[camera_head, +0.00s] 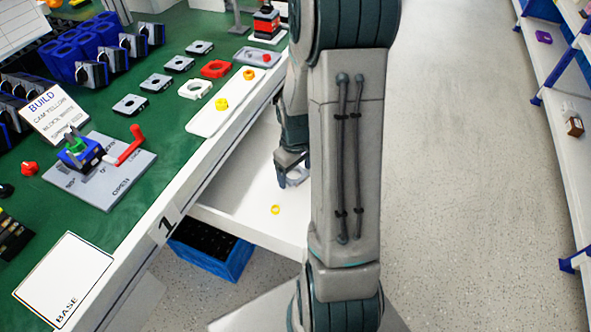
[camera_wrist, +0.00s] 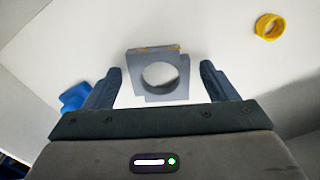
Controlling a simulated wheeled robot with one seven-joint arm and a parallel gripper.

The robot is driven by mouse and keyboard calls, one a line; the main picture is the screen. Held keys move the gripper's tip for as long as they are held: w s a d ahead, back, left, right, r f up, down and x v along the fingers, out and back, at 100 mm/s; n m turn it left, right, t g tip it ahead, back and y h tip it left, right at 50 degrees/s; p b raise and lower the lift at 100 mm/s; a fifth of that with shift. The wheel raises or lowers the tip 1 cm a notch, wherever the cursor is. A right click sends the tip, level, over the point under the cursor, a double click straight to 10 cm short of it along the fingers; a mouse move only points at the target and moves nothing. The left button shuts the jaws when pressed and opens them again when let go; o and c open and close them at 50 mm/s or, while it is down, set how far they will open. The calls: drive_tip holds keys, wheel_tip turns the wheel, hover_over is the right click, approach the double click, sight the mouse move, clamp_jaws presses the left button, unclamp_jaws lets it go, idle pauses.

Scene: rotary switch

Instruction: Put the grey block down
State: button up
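The grey block (camera_wrist: 136,70), a square piece with a round hole, is between the fingers of my gripper (camera_wrist: 159,72) in the wrist view. The fingers are spread, with a narrow gap on each side of the block. The block appears to rest on the white surface (camera_wrist: 225,25). In the head view my gripper (camera_head: 291,163) is low over the white shelf (camera_head: 245,205) below the green bench, and a pale grey part of the block (camera_head: 297,176) shows by the fingers. My arm hides much of that area.
A yellow ring (camera_head: 275,210) lies on the white shelf; it also shows in the wrist view (camera_wrist: 269,27). A blue crate (camera_head: 212,250) stands below the shelf. The green bench (camera_head: 170,140) with its white edge is to the left, holding several plates and switch parts.

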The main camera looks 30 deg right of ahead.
sight(295, 178)
wheel_tip(295, 178, up, 12)
drive_tip(key=p, duration=0.3)
drive_tip(key=s+a+r+m+t, duration=0.1)
drive_tip(key=s+a+r+m, duration=0.2)
drive_tip(key=s+a+r, duration=0.6)
drive_tip(key=shift+s+a+r+t, duration=0.15)
drive_tip(key=shift+s+a+t, duration=0.15)
drive_tip(key=shift+s+a, duration=1.3)
